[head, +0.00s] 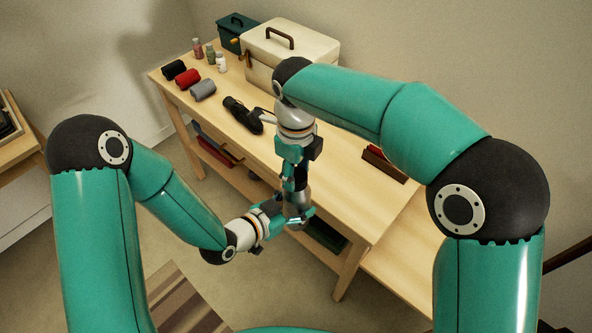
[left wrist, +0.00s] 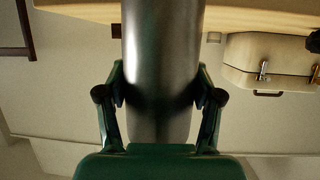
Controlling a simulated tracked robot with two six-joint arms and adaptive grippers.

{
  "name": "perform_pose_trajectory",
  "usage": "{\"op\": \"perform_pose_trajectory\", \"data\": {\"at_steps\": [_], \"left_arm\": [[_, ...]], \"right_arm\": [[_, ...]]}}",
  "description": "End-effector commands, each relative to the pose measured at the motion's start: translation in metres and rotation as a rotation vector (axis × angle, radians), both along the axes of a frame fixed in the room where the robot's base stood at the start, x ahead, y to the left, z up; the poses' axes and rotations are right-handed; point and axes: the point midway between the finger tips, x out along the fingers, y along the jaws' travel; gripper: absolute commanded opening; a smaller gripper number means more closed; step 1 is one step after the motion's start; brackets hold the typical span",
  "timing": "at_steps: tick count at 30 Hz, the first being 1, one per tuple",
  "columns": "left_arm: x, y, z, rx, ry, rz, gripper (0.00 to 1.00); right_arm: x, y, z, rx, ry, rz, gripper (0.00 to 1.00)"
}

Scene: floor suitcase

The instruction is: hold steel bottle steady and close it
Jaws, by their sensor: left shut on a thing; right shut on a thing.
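A steel bottle (left wrist: 162,70) stands between the fingers of my left gripper (left wrist: 160,95) in the left wrist view, a smooth grey cylinder with the fingers against both sides. In the head view my left gripper (head: 293,214) holds the bottle (head: 298,197) in front of the table's near edge. My right gripper (head: 296,180) points down from directly above, shut at the bottle's top end. Its fingers hide the cap, so I cannot tell how the cap sits on the bottle.
The wooden table (head: 345,200) carries a cream case (head: 300,55), a teal box (head: 236,32), small bottles, several rolls (head: 188,77), a black object (head: 241,112) and a dark red item (head: 384,163). Things lie on its lower shelf. A striped rug (head: 180,300) lies on the floor.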

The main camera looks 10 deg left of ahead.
Motion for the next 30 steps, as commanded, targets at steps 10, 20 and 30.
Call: {"op": "perform_pose_trajectory", "data": {"at_steps": [10,20,30], "left_arm": [[-0.001,-0.001,0.000,0.001,0.002,-0.005,0.00],[-0.001,-0.001,0.000,0.001,-0.001,-0.003,0.00],[0.000,0.000,0.000,0.000,-0.001,-0.001,0.00]], "right_arm": [[0.001,0.000,0.001,0.004,-0.005,-0.025,0.49],[0.001,0.000,0.000,0.002,-0.003,-0.023,0.71],[0.001,0.001,0.024,0.003,-0.005,-0.023,0.71]]}}
